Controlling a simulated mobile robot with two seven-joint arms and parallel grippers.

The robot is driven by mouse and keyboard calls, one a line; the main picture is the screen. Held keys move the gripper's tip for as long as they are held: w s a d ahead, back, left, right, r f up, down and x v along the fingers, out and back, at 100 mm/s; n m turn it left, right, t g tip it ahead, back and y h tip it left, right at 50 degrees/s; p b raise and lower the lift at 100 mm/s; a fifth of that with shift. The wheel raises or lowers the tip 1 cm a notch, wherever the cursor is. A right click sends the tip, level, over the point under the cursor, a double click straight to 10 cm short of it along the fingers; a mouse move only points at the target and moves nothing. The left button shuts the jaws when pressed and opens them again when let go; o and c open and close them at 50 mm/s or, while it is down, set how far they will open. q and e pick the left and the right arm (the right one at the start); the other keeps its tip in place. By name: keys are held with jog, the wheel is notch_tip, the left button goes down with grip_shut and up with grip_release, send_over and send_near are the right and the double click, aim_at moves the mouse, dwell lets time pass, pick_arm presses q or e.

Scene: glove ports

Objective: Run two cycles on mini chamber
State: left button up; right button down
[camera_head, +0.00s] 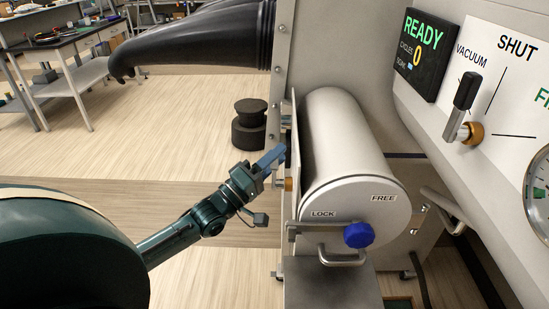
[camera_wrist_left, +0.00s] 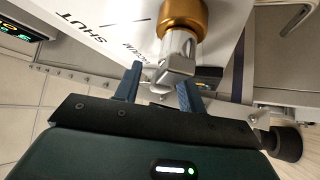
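The mini chamber is the white cylinder (camera_head: 352,150) with a round door (camera_head: 352,212) marked LOCK and FREE. The door has a blue knob (camera_head: 358,235) near its lower edge and looks closed. My left gripper (camera_head: 277,155) is left of the cylinder, beside a plate seen edge-on with a brass fitting. In the left wrist view my left gripper (camera_wrist_left: 157,82) has its fingers apart. A silver stem (camera_wrist_left: 177,52) on a brass hub (camera_wrist_left: 184,15) reaches towards the gap; contact cannot be told. My right gripper is out of view.
A display (camera_head: 420,42) reads READY and cycles 0. A valve lever (camera_head: 465,105) stands upright on the right panel, near VACUUM and SHUT, by a gauge (camera_head: 541,190). A black glove (camera_head: 200,40) sticks out left above my arm.

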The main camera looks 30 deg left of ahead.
pick_arm(q)
grip_shut()
dwell(0.3)
